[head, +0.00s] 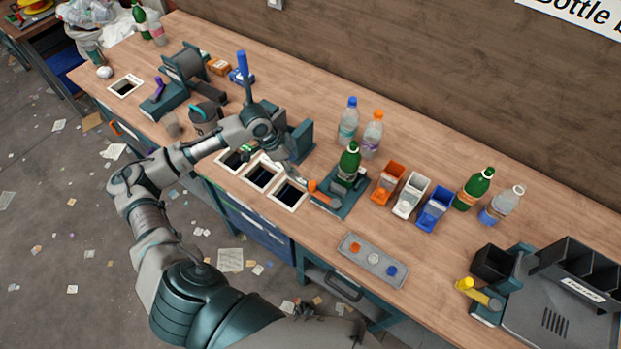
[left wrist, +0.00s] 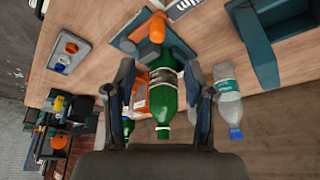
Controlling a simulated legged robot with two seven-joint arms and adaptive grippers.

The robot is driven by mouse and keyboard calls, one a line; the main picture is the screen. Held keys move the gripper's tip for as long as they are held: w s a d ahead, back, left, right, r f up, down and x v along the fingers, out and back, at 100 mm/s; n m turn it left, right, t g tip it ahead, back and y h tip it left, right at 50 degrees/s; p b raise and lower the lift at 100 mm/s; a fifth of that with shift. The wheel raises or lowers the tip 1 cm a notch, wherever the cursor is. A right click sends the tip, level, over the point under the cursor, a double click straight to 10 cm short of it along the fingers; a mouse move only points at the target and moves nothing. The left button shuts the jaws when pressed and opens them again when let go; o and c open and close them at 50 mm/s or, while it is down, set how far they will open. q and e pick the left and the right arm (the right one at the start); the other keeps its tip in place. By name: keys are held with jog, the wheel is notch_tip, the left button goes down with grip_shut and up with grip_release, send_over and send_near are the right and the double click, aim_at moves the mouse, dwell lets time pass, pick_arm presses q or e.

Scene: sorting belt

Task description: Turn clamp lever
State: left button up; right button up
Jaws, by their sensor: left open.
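The clamp (head: 343,199) is a dark teal base on the bench, with a green bottle (head: 347,165) upright in it. Its lever has an orange handle (head: 322,191) on the left side; in the left wrist view the orange handle (left wrist: 157,27) shows near the top, ahead of the fingertips. My left gripper (head: 288,172) is open above the bench, just left of the bottle and near the orange handle. In the left wrist view the open fingers (left wrist: 158,72) frame the green bottle (left wrist: 166,100) beyond them. I cannot tell whether the fingers touch anything. My right gripper is out of view.
Square openings (head: 262,176) lie left of the clamp. Clear bottles (head: 348,121) stand behind it. Orange, white and blue bins (head: 411,196) stand to its right. A grey button panel (head: 373,261) lies in front. A yellow-handled device (head: 478,293) is at the right.

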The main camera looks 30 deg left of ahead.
aim_at(312, 183)
pick_arm(q)
jog(key=x, duration=0.3)
jog(key=d+x, duration=0.1)
jog(key=x, duration=0.5)
jog(key=shift+w+d+r, duration=0.1)
jog(key=shift+d+r, duration=0.2)
jog(key=shift+d, duration=0.15)
jog(key=f, duration=0.2)
jog(key=w+f, duration=0.1)
jog(key=f, duration=0.1)
jog(key=shift+f+b, duration=0.3)
jog(key=shift+f, duration=0.05)
jog(key=shift+w+a+f, duration=0.15)
jog(key=shift+a+f, duration=0.05)
jog(key=shift+f, duration=0.05)
jog(key=shift+d+r, duration=0.1)
jog(key=shift+d, duration=0.5)
jog(key=c, duration=0.3)
jog(key=shift+d+r, duration=0.1)
grip_shut()
jog(key=shift+a, duration=0.2)
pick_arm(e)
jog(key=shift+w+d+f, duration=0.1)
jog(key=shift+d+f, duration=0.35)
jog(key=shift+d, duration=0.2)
